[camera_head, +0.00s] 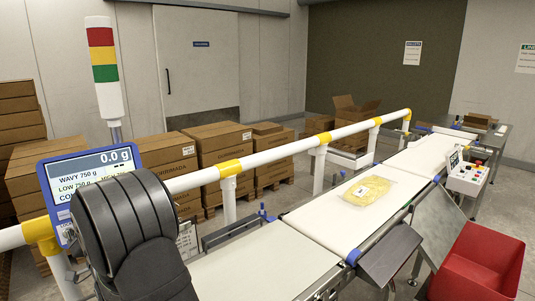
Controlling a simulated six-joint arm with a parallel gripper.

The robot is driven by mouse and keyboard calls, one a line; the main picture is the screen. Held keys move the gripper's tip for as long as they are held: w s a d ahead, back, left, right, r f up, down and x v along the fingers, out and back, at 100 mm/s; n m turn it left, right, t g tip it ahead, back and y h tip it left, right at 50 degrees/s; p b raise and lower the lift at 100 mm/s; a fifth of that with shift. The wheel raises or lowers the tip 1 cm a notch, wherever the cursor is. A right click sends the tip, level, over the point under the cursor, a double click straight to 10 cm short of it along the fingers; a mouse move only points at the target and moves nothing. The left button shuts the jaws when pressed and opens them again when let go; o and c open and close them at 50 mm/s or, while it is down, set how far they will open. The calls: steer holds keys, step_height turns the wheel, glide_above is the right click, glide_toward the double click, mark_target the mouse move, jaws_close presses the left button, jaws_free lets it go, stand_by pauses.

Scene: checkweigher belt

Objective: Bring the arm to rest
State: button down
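My arm shows as a large dark link in the left foreground of the head view, in front of the weighing display (92,170). My gripper is not in view, so I cannot see its fingers or whether it holds anything. A clear bag of yellow contents (368,190) with a white label lies flat on the white conveyor belt (325,222), well to the right of the arm link. The display reads 0.0 g, and the arm link hides part of it. The nearer belt section (262,262) is bare.
A white and yellow guard rail (275,154) runs behind the belt. A signal tower (104,67) stands at the left. A red bin (478,262), a dark grey plate (390,254) and a control box (467,179) are on the right. Stacked cartons (218,148) stand behind the rail.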

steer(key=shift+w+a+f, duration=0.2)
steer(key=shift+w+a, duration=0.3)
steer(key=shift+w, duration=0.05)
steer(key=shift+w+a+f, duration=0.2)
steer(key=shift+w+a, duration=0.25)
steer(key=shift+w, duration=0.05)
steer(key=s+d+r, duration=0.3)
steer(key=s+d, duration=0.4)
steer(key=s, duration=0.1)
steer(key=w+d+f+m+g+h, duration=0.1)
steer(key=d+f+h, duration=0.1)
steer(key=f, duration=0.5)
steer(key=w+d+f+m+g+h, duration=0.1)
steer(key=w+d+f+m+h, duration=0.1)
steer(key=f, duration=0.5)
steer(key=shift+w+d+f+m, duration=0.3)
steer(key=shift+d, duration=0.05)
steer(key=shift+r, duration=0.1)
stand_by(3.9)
